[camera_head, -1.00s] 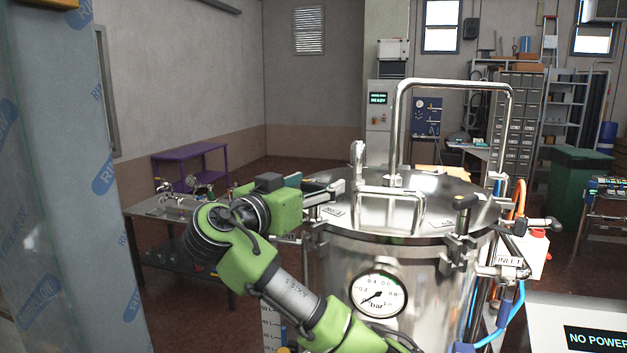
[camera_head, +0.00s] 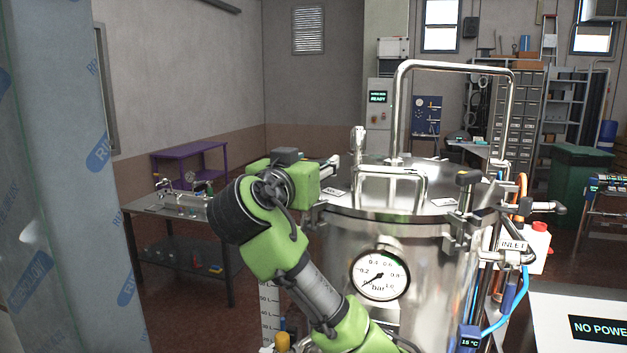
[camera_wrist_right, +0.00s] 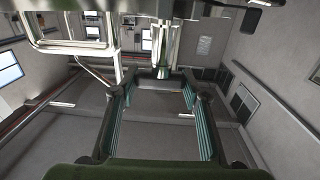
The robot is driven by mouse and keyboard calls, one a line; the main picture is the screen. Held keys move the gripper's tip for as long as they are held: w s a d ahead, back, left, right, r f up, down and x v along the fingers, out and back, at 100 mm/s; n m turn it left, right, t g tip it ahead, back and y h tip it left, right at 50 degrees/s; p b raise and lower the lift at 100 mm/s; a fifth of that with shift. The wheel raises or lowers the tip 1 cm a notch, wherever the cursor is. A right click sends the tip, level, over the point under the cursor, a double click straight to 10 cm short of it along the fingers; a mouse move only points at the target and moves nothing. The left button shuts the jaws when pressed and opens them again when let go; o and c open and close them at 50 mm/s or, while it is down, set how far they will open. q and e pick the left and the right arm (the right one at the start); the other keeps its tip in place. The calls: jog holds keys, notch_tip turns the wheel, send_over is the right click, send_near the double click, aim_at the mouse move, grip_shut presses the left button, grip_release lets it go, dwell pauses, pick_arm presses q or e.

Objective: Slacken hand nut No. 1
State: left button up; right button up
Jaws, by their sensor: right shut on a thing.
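The steel vessel (camera_head: 350,245) stands in front of me with its shiny lid (camera_head: 375,190) closed. My right gripper (camera_head: 330,166) is at the left rim of the lid, beside a small white label (camera_head: 334,192) whose text I cannot read surely. In the right wrist view, my right gripper (camera_wrist_right: 162,88) has its two teal-padded fingers shut on the dark crosspiece of a hand nut (camera_wrist_right: 160,74), with a shiny metal post beyond it. In the head view this nut is hidden by the gripper. Another hand nut (camera_head: 468,178) with a dark handle stands upright at the lid's front right. My left gripper is not in view.
A tall bent steel pipe (camera_head: 455,66) and a lid handle (camera_head: 392,170) rise from the lid. A pressure gauge (camera_head: 379,275) is on the vessel's front. Film-wrapped material (camera_head: 60,180) fills the left edge. A side table (camera_head: 185,205) stands behind my arm.

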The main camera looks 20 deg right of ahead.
jog(key=shift+f+n+t+y+b, duration=0.25)
jog(key=shift+n+t+y+b, duration=0.55)
jog(key=shift+y, duration=0.4)
jog(key=shift+d+r+n+y+b, duration=0.1)
jog(key=shift+n+y+b, duration=0.2)
jog(key=shift+n+y, duration=0.35)
jog(key=n+t+y, duration=0.1)
jog(key=y, duration=0.2)
jog(key=shift+r+n, duration=0.15)
jog(key=shift+n, duration=0.1)
jog(key=n+y, duration=0.2)
jog(key=shift+d+r+t+y, duration=0.1)
jog(key=shift+t+y, duration=0.25)
jog(key=shift+t, duration=0.05)
jog(key=n+y, duration=0.3)
jog(key=y, duration=0.2)
jog(key=shift+d+p, duration=0.1)
jog(key=shift+p, duration=0.25)
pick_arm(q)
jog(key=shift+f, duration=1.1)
pick_arm(e)
jog(key=shift+n+g+y, duration=1.1)
jog(key=shift+n+y, duration=0.7)
jog(key=shift+y, duration=0.7)
